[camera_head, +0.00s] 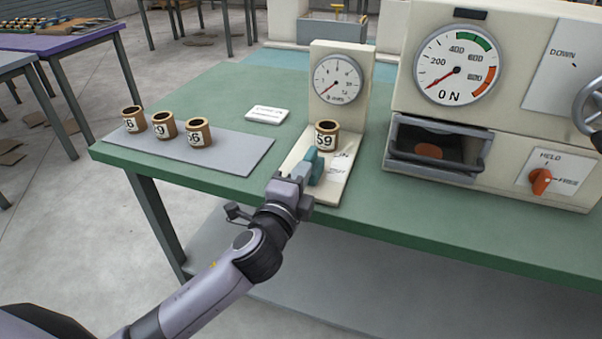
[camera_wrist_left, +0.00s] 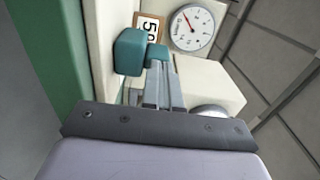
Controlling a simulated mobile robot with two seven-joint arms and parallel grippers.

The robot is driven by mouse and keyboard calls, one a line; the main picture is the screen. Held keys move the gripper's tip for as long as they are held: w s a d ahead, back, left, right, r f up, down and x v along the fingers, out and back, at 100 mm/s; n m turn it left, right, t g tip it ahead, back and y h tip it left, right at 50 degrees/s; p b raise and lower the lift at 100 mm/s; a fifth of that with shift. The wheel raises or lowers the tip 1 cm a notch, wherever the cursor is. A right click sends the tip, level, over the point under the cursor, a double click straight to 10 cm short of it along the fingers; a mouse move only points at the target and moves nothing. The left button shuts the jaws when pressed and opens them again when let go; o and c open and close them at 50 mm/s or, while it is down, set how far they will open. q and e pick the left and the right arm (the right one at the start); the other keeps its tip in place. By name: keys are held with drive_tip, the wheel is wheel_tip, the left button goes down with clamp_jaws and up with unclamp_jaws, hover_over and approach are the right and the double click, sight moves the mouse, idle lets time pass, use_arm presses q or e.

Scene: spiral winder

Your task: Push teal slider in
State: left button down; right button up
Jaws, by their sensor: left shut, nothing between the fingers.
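The teal slider (camera_head: 314,163) sits on the cream gauge stand (camera_head: 336,188), in front of a brown cup labelled 59 (camera_head: 326,136). My left gripper (camera_head: 291,180) is shut and empty at the near left side of the slider. In the left wrist view its fingers (camera_wrist_left: 160,82) point at the teal slider (camera_wrist_left: 130,52), with the tips at or very close to its teal part; I cannot tell whether they touch. The labelled cup (camera_wrist_left: 148,28) shows just beyond. The stand's round dial (camera_head: 338,80) has a red needle. My right gripper is not in view.
Several brown numbered cups (camera_head: 164,125) stand on a grey mat (camera_head: 232,152) at the left. A white card (camera_head: 267,115) lies behind. A large cream machine (camera_head: 500,120) with an open drawer (camera_head: 432,165) and an orange knob (camera_head: 540,181) stands right. The green table's front is clear.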

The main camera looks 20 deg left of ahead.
sight(313, 147)
use_arm(q)
drive_tip(key=w, duration=0.6)
drive_tip(key=shift+d, duration=0.1)
drive_tip(key=shift+w+r, duration=0.15)
drive_tip(key=shift+r, duration=0.15)
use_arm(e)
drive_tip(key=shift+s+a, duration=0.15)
